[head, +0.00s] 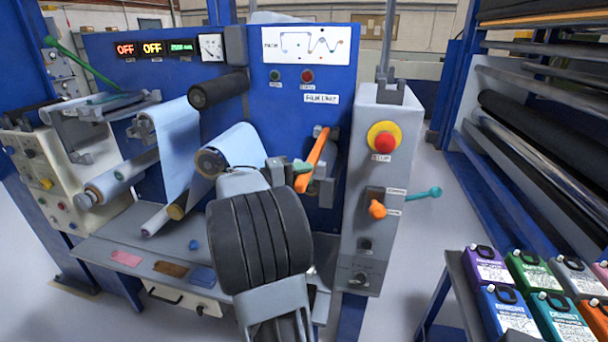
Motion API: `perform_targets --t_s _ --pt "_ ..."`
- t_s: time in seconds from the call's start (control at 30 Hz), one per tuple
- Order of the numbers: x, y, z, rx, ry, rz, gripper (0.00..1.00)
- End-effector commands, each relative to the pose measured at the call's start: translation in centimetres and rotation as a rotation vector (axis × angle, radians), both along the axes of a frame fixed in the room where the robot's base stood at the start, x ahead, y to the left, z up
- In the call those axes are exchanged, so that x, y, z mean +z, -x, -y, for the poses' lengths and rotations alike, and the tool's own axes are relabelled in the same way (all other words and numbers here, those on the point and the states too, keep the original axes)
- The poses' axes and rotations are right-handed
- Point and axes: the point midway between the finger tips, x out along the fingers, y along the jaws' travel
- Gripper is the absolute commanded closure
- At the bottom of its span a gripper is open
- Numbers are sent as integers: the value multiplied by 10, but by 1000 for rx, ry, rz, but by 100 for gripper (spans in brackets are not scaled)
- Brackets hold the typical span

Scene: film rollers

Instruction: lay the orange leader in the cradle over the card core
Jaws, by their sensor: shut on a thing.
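The orange leader (313,161) is a long bar, tilted with its upper end to the right, in front of the blue machine panel. My gripper (295,168) is shut on it near its lower half; my own arm hides part of the jaws. Grey brackets (325,185) stand just right of and behind the leader; I cannot tell whether it touches them.
Pale blue film (178,135) runs over rollers at left. A grey control box with a red stop button (383,141) and orange knob (377,209) stands close right. The shelf (110,247) holds small coloured pieces. Coloured canisters (505,308) stand at lower right.

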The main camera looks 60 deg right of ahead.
Motion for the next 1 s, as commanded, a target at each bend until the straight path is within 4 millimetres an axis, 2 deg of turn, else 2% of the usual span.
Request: perform_targets --t_s 0.1,0.13,0.2,0.43,0.6,1.0 --pt "0 0 0 0 1 0 100" --pt "0 0 0 0 1 0 71" --pt "0 0 0 0 1 0 64" --pt "0 0 0 0 0 0 43" --pt "0 0 0 0 -1 -1 41" --pt "0 0 0 0 0 0 3"
